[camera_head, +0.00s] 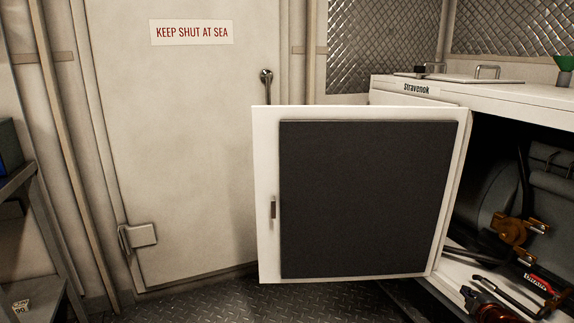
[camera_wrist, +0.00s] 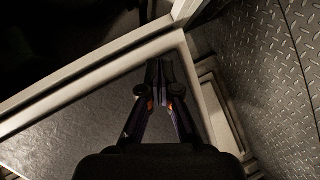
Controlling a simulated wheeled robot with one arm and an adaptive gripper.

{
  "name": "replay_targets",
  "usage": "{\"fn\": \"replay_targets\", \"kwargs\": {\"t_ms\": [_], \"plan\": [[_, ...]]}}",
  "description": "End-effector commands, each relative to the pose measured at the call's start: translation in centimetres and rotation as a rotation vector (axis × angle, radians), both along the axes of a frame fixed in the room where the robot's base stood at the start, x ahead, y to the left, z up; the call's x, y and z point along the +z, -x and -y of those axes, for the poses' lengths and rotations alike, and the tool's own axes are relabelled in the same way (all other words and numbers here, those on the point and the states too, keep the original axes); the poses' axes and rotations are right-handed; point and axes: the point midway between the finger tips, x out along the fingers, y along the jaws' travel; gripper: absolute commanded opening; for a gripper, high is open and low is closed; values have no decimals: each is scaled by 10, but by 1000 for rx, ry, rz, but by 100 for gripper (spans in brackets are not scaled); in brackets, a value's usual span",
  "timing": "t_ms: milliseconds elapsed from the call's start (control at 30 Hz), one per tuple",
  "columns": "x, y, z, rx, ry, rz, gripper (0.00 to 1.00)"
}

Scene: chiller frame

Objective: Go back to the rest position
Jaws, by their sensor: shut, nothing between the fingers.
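My gripper (camera_wrist: 159,88) shows only in the wrist view, with its two fingers shut together and nothing between them. Behind the fingertips are a grey panel (camera_wrist: 80,135) and a pale frame edge (camera_wrist: 75,80). I cannot tell whether the fingers touch them. In the head view the chiller (camera_head: 400,90) stands at the right with its white door (camera_head: 265,200) swung open, its dark inner panel (camera_head: 365,200) facing me. My arm and gripper do not show in the head view.
Inside the open chiller are brass-coloured fittings (camera_head: 512,230), hoses and a red-handled tool (camera_head: 540,285). A cream wall door (camera_head: 190,130) marked "KEEP SHUT AT SEA" is behind. A shelf (camera_head: 18,180) stands at the left edge. Tread-plate floor (camera_head: 200,303) is clear at the bottom middle.

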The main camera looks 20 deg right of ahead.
Motion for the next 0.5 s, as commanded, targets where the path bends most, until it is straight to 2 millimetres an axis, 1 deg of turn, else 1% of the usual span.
{"fn": "replay_targets", "kwargs": {"t_ms": [33,100,167,200,267,333,367,400,467,500], "plan": [[32,-17,-19,26,-39,-27,0],[51,-32,-43,42,-108,-75,0],[66,-42,-65,51,-167,-117,0],[77,-48,-80,54,-202,-148,0],[92,-54,-102,54,-256,-193,0],[112,-58,-128,48,-313,-244,0],[119,-59,-140,44,-339,-270,0],[130,-60,-155,37,-370,-299,0],[148,-58,-178,22,-414,-343,0],[158,-55,-193,9,-445,-377,0]]}}
